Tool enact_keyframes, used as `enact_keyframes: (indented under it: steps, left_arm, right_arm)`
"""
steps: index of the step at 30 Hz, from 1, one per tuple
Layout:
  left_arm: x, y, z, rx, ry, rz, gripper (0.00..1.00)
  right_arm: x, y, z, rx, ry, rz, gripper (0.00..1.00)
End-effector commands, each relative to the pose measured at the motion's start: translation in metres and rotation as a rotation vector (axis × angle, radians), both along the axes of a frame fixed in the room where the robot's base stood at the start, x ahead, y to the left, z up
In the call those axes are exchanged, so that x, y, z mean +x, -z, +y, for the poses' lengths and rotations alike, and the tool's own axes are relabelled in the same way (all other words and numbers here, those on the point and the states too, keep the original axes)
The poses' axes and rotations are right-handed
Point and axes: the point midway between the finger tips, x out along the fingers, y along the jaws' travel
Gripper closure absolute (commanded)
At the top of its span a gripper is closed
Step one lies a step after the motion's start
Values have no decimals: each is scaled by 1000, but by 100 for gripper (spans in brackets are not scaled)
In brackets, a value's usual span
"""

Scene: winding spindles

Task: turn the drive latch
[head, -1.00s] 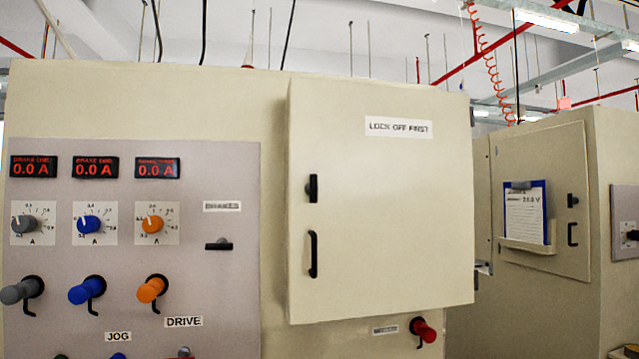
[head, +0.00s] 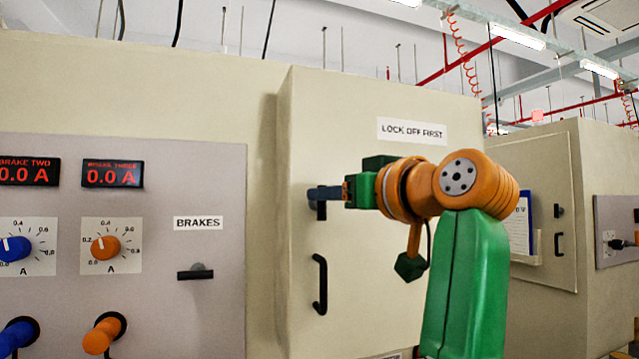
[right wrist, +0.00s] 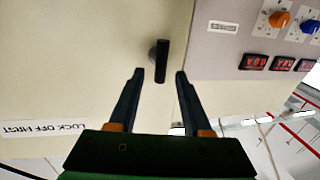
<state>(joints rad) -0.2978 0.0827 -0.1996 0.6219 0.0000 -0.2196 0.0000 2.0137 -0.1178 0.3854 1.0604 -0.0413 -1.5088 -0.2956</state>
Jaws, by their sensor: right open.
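The drive latch is a small black upright handle (head: 321,210) on the cream cabinet door (head: 375,270), above a longer black pull handle (head: 320,284). My right gripper (head: 312,193) is level with the latch and partly covers it in the head view. In the right wrist view, which is upside down, the latch (right wrist: 163,55) stands upright on a round base. The right gripper (right wrist: 159,73) is open, with one finger on each side of the latch's near end. I cannot tell if they touch it. My left gripper is not in view.
A grey panel (head: 210,330) left of the door carries knobs, red displays (head: 113,174), coloured spindles (head: 103,335) and a black switch (head: 195,272) under a BRAKES label. The door bears a LOCK OFF FIRST label (head: 412,131). Another cabinet (head: 590,160) stands at the right.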

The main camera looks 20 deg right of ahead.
Motion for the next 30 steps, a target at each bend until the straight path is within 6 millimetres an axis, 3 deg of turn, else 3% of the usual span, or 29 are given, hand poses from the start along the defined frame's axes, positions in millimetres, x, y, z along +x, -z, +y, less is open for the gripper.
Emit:
enact_keyframes:
  steps: [1, 3, 12, 13, 18, 30]
  left_arm:
    - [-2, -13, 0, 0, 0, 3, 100]
    - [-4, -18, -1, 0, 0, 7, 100]
    - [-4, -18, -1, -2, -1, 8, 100]
    - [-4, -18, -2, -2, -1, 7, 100]
    - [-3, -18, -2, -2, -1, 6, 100]
    - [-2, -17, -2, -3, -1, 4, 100]
  right_arm:
    - [9, -6, 2, 0, -1, 4, 51]
    - [18, -5, 5, 1, -1, 4, 51]
    - [27, 0, 6, 0, 1, 0, 51]
    - [27, 0, 6, 0, 1, 0, 54]
    - [27, 0, 6, 0, 1, 0, 100]
    - [27, 0, 5, 32, 2, -2, 100]
